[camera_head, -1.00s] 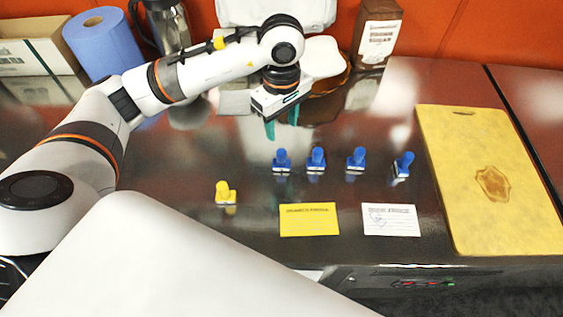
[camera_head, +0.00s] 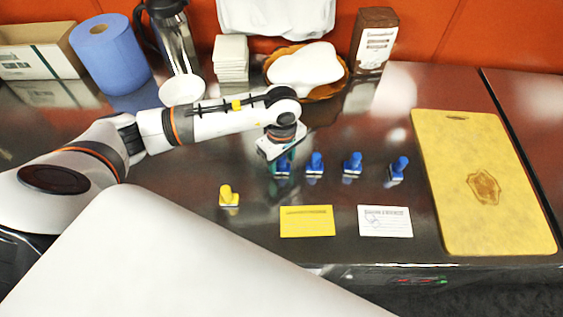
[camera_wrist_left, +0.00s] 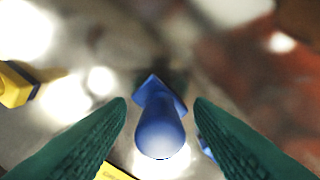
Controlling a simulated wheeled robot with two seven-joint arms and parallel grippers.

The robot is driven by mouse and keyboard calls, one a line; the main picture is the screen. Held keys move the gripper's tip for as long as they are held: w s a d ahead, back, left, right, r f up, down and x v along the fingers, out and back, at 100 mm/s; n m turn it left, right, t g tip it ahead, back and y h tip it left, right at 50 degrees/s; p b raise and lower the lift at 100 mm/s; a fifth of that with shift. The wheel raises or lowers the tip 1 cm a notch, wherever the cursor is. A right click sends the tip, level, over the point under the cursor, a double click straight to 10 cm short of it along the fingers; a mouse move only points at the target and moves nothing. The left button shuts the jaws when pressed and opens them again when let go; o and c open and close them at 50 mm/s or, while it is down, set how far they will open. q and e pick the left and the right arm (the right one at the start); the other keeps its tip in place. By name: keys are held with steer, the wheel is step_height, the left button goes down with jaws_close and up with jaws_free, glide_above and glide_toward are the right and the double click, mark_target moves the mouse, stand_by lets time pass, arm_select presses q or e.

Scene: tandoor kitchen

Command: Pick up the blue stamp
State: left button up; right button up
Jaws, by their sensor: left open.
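Several blue stamps stand in a row on the dark counter. The leftmost blue stamp (camera_head: 283,169) is partly hidden by my left gripper (camera_head: 283,160), which is above and around it. In the left wrist view the blue stamp (camera_wrist_left: 160,128) stands between the two green fingers of my left gripper (camera_wrist_left: 160,112). The fingers are open, with a gap on each side of the stamp. Other blue stamps (camera_head: 315,164), (camera_head: 353,164) and (camera_head: 399,168) stand to the right. My right gripper is not in view.
A yellow stamp (camera_head: 228,197) stands front left of the gripper; a yellow card (camera_head: 306,221) and a white card (camera_head: 385,222) lie in front. A yellow board (camera_head: 450,170) lies at right. A white bowl (camera_head: 181,92), napkin stack (camera_head: 230,58) and brown bag (camera_head: 374,42) stand behind.

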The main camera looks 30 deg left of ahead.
arm_select(q)
jaws_close()
step_height(320, 180, up, 10)
steer(key=b, duration=0.2)
steer(key=shift+b, duration=0.3)
steer(key=c, duration=0.7)
jaws_free()
steer(key=shift+c, duration=1)
